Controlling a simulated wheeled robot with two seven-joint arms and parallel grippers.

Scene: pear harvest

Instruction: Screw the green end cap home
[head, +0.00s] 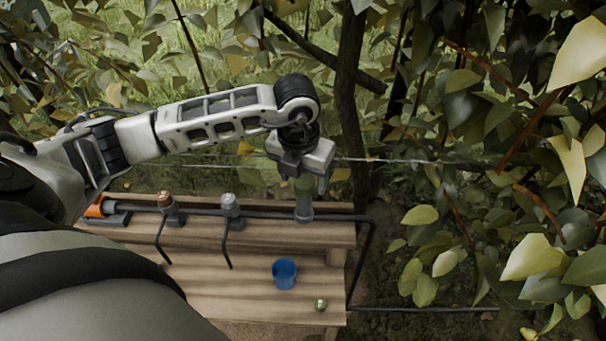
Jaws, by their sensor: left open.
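The green end cap (304,186) sits at the top of an upright grey fitting (304,210) on the black pipe, near the right end of the wooden bench. My left gripper (308,182) points down right over the cap, with its fingers beside it. It is open. The gripper body hides the top of the cap, and I cannot tell whether a finger touches it. My right gripper is not in view.
Two more fittings stand along the pipe, one with a brown top (164,200) and one grey (230,204). A blue cup (284,273) and a small green round object (320,304) are on the lower board (225,290). A wire and leafy branches (480,150) are close by.

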